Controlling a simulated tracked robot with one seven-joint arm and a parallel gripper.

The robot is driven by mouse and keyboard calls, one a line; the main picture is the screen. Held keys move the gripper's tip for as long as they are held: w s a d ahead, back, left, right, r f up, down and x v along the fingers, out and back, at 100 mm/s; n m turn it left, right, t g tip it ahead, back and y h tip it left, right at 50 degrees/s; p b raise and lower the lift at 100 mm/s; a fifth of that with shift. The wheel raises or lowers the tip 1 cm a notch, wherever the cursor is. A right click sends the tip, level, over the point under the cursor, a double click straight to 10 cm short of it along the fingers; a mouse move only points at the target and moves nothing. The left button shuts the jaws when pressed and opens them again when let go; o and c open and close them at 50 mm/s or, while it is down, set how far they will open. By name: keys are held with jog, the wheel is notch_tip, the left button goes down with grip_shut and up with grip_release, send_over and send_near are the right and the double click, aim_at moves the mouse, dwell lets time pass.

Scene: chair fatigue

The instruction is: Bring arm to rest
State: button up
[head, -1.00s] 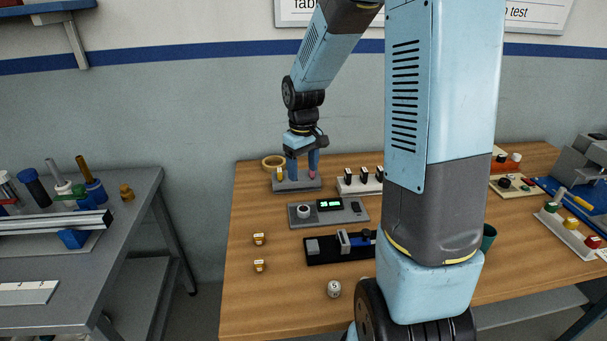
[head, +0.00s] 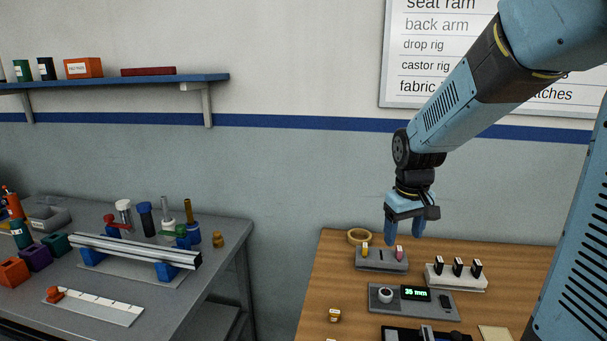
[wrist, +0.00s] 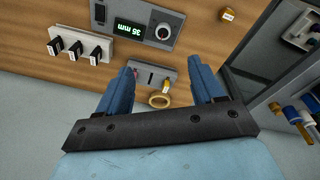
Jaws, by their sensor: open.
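My gripper (head: 404,228) hangs from my raised arm above the back of the wooden table (head: 330,290), fingers pointing down. It is open, with nothing between its blue fingers; in the wrist view my gripper (wrist: 163,82) shows them well apart. Below it is a grey slotted block (head: 381,261) holding a yellow piece (head: 365,250) and a pink piece (head: 400,254). The fingers look clear of the block.
A tan ring (head: 360,237) lies behind the block. A white stand with black-topped pegs (head: 456,277) and a grey gauge reading 35 mm (head: 413,300) are nearby. A grey bench (head: 60,265) stands left, under a blue wall shelf (head: 120,81).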

jog(key=s+r+m+t, duration=0.1)
jog(key=s+r+t, duration=0.1)
jog(key=s+r, duration=0.3)
jog(key=s+r+m+t, duration=0.2)
jog(key=s+r, duration=0.3)
jog(key=s, duration=0.7)
jog(key=shift+s+r, duration=0.35)
jog(key=shift+r, duration=0.05)
jog(key=shift+d, duration=0.1)
dwell(1.0)
